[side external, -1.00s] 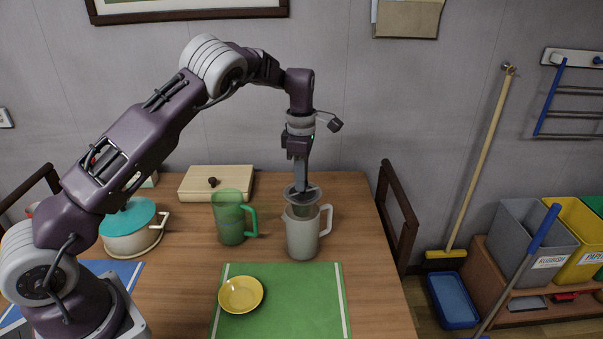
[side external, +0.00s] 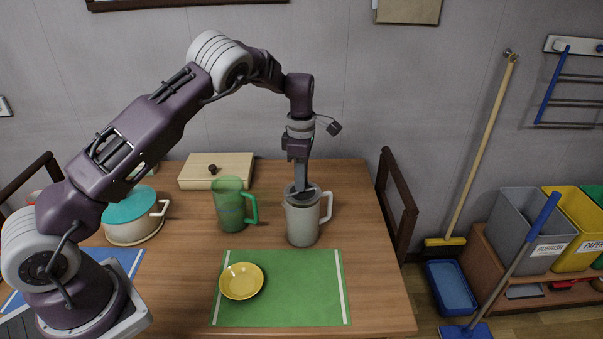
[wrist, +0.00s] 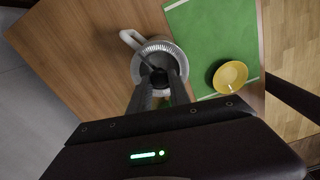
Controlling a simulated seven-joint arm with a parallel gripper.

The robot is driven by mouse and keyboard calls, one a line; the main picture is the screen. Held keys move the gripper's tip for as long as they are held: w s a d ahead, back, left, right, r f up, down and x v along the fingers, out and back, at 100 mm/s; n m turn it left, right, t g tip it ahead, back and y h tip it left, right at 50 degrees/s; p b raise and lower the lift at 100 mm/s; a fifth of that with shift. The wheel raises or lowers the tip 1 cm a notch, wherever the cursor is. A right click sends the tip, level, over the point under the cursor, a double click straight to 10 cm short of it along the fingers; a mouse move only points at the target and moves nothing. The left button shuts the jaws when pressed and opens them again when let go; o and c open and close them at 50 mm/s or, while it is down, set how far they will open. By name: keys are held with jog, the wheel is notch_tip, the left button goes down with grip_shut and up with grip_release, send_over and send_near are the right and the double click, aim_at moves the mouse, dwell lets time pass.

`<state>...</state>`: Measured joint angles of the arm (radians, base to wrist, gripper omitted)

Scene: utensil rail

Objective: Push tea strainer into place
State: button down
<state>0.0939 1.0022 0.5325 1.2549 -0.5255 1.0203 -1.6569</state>
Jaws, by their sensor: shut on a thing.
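The grey mug (side external: 302,222) stands upright on the table, its handle to the right; its pale handle (wrist: 130,39) also shows in the wrist view. The tea strainer (side external: 291,192) sits down in the mug's mouth, with only its rim area showing at the top. In the wrist view the strainer (wrist: 158,46) is a grey ring inside the mouth with a dark centre. My gripper (side external: 302,187) points down at the mouth and is shut on the strainer's middle part. The fingers (wrist: 160,80) hide part of it, and I cannot tell whether its rim fully touches the mug.
A green translucent jug (side external: 231,208) stands close left of the mug. A yellow bowl (side external: 241,281) rests on the green mat (side external: 300,290) in front. A teal-lidded pot (side external: 131,218) and wooden box (side external: 217,170) are farther left and back. Table right of the mug is clear.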

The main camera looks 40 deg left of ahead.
jog(key=shift+f, duration=0.7)
jog(key=c, duration=1.1)
grip_release()
notch_tip(320, 180, up, 8)
jog(key=shift+f, duration=0.15)
jog(key=s+d+r+m+t+h, duration=0.1)
jog(key=s+d+r+m, duration=0.2)
jog(key=s+r+m, duration=0.35)
jog(key=s+d+r+m+t+h, duration=0.15)
jog(key=s+r+m, duration=0.25)
jog(key=s+r, duration=0.55)
jog(key=s+d+m+t, duration=0.1)
jog(key=s+m, duration=0.3)
jog(key=s, duration=0.3)
jog(key=s+d+m+t+y, duration=0.1)
jog(key=s+m, duration=0.4)
jog(key=s, duration=0.2)
jog(key=s+d+m+t+y, duration=0.1)
jog(key=s+d+m, duration=0.1)
jog(key=s+m, duration=0.3)
jog(key=shift+s+d+f+y, duration=0.1)
jog(key=shift+s+y, duration=0.15)
jog(key=shift+s, duration=0.8)
